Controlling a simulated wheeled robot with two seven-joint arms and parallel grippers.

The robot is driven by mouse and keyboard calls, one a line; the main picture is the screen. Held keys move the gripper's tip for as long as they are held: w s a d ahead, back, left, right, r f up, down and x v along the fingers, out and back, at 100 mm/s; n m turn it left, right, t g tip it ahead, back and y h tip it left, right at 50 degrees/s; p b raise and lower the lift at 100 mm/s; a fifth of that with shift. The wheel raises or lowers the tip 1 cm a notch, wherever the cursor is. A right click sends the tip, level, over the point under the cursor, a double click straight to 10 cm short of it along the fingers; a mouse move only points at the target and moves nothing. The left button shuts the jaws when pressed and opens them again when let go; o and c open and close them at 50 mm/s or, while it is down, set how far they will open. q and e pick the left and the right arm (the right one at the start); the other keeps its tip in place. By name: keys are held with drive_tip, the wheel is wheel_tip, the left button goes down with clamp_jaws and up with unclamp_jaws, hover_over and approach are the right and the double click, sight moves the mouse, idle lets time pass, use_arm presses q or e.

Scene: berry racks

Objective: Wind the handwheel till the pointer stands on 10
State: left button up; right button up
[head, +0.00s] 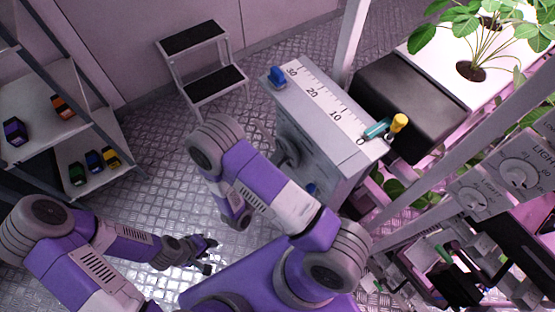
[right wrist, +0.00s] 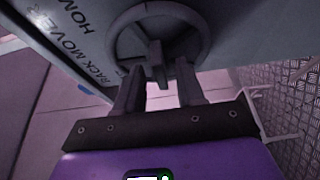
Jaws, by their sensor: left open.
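The grey cabinet (head: 320,150) has a white scale (head: 322,98) on top, numbered from 30 at the far end to 0 at the near end. A teal piece (head: 377,128) lies across the scale's edge level with 0; I cannot tell whether it is the pointer. The handwheel (right wrist: 158,35) is on the cabinet's side. It shows partly as a dark shape (head: 287,150) in the head view. My right gripper (right wrist: 158,68) is at the wheel, fingers apart on either side of a grey block on it; in the head view my arm hides it. My left gripper (head: 210,256) is open and empty above the floor.
A blue piece (head: 277,76) sits at the scale's 30 end, and a yellow-topped piece (head: 398,122) near 0. A step stool (head: 203,62) stands behind. Shelves (head: 62,80) with coloured items are at left. A dial panel (head: 515,173) and plants are at right.

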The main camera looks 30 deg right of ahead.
drive_tip(key=shift+w+d, duration=0.2)
drive_tip(key=shift+d, duration=0.25)
drive_tip(key=shift+c, duration=0.4)
clamp_jaws()
drive_tip(key=shift+r+n, duration=0.1)
drive_tip(key=shift+n, duration=0.2)
